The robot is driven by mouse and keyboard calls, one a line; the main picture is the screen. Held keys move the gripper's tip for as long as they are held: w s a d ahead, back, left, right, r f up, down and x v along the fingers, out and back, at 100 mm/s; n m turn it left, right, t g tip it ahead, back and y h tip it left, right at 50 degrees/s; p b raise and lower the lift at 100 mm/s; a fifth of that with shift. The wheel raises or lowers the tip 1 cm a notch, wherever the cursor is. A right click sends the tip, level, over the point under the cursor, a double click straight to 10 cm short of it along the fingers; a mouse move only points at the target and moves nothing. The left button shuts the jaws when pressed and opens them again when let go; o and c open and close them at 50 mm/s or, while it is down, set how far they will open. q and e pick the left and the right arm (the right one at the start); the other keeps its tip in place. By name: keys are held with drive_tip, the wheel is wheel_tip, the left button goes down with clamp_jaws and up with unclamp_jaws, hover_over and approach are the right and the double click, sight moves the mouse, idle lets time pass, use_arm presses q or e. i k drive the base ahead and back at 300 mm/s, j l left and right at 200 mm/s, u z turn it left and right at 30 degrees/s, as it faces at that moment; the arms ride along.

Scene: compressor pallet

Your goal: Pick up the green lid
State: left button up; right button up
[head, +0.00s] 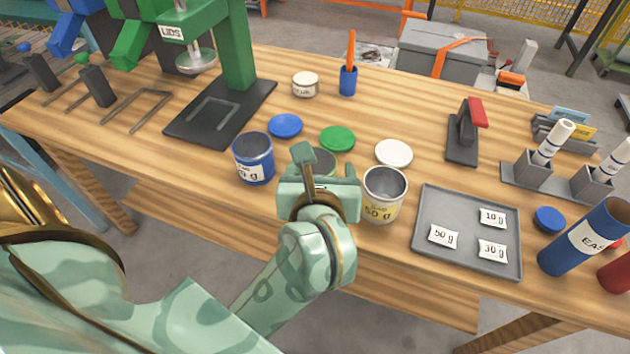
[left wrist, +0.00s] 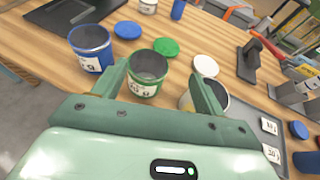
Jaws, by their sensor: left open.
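The green lid (head: 337,138) lies flat on the wooden table, between a blue lid (head: 286,125) and a white lid (head: 394,153). It also shows in the left wrist view (left wrist: 166,47), behind a green can (left wrist: 148,71). My left gripper (head: 325,170) is open, on the near side of the green lid and apart from it. In the left wrist view its two fingers (left wrist: 158,88) point toward the green can, with nothing held between them. In the head view the gripper mostly hides the green can. My right gripper is not seen.
A blue can (head: 253,160) stands left of the gripper and a yellow-labelled can (head: 382,196) stands right. A grey tray (head: 428,258) with weight cards lies further right. A green LIDS press (head: 238,60) stands at the back left. The table behind the lids is fairly clear.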

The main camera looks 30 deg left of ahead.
sight(336, 139)
drive_tip(key=u, duration=1.3)
drive_tip(key=k+l, duration=0.35)
drive_tip(key=k, duration=0.1)
